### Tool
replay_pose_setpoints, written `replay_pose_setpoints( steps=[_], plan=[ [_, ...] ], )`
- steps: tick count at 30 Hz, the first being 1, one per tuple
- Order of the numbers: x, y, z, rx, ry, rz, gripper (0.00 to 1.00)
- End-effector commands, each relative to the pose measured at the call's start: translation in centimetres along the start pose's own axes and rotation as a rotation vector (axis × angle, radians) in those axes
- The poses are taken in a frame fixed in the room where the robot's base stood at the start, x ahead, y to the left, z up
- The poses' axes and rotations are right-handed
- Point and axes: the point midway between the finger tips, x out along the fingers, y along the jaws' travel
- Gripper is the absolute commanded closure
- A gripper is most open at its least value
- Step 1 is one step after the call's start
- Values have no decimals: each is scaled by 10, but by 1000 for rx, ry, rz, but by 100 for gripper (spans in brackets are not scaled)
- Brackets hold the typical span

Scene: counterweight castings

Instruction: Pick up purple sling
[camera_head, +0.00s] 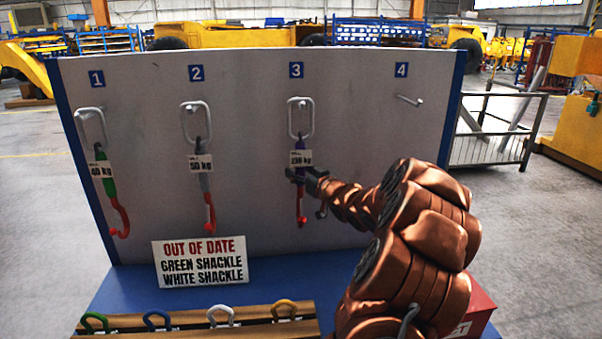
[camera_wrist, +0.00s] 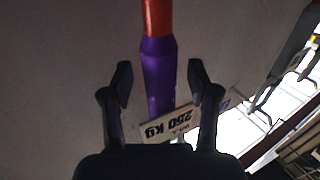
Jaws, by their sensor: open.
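The purple sling (camera_head: 300,205) hangs upright from a metal ring (camera_head: 300,118) at place 3 on the grey board, with a red hook at its lower end and a white weight tag. In the wrist view the purple sling (camera_wrist: 158,82) runs between the two fingers, with its red end at the top and the tag, reading 250 kg upside down, near the palm. My gripper (camera_wrist: 160,78) is open, one finger on each side of the sling with gaps showing. In the head view my gripper (camera_head: 304,174) is just below the tag and covers part of the sling.
A green sling (camera_head: 108,178) hangs at place 1 and a grey sling (camera_head: 205,181) at place 2. Peg 4 (camera_head: 410,101) is bare. An out-of-date sign (camera_head: 200,262) names green and white shackles. Several coloured shackles sit on a wooden rack (camera_head: 262,312). A red box (camera_head: 482,310) stands at right.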

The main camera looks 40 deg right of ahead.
Motion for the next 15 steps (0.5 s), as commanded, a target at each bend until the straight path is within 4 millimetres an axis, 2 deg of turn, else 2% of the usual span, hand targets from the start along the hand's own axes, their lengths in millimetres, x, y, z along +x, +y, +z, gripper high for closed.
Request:
replay_pose_setpoints(
  steps=[2,15],
  plan=[
    [0,0,0,0,0,0,45],
    [0,0,0,1,0,0,91]
  ],
)
